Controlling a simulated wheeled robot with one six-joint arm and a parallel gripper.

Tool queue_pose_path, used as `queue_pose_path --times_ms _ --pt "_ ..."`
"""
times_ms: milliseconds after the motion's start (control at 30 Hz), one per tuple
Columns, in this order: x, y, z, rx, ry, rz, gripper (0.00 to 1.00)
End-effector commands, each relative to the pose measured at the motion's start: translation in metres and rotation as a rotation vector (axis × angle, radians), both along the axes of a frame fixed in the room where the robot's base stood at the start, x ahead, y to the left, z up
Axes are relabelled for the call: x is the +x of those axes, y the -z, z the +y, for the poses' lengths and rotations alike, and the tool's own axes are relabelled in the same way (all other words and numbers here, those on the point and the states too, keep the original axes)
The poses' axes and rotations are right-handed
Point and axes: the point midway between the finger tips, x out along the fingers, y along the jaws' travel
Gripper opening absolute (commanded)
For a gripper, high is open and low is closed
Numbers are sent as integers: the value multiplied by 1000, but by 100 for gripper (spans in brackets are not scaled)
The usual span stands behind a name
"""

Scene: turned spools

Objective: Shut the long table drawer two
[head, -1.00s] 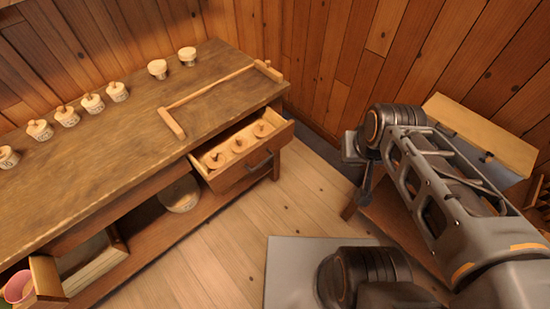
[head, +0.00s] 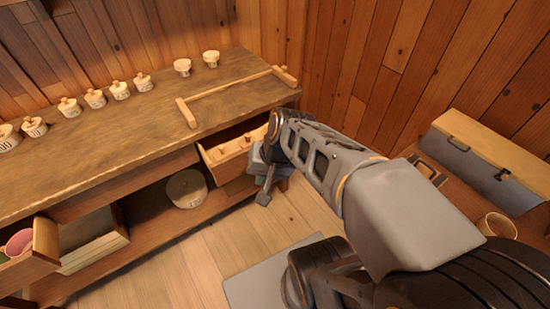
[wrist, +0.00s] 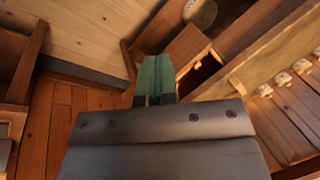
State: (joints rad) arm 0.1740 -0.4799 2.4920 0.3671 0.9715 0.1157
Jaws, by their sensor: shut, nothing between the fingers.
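The long table (head: 110,135) stands at the left in the head view. At its right end a drawer (head: 222,167) is pulled out, with light wooden spools (head: 232,150) inside. My wrist hides the right part of its front and its handle. A second drawer (head: 40,245) stands open at the table's left end and holds a pink cup (head: 19,241). My gripper, with green fingers (wrist: 155,75), is shut and empty. In the wrist view its tips are close to a brown wooden panel (wrist: 186,48), apparently the right drawer's front; I cannot tell whether they touch.
Several pots (head: 95,98) line the tabletop's back, near a wooden rail frame (head: 187,112). A round container (head: 187,188) and a crate (head: 95,250) sit on the lower shelf. At the right, a side table carries a grey box (head: 475,165) and a mug (head: 497,225).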

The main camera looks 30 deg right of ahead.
Motion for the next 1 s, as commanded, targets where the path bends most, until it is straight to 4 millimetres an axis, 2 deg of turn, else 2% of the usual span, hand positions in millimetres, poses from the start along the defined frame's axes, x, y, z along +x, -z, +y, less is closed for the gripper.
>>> queue_pose_path --times_ms 33,100,167,267,400,533,700,833,1000 --pt "4 49 -2 117 137 48 0" --pt "15 81 -3 312 343 102 0" --pt "27 104 -7 484 519 140 0" --pt "51 136 -24 772 793 175 0" --pt "80 170 -70 1159 1119 175 0" --pt "94 193 -122 1469 1337 130 0" --pt "96 214 -181 1760 1505 46 0" --pt "92 221 -207 1887 1564 -3 0" --pt "99 224 -219 1947 1588 -27 0"
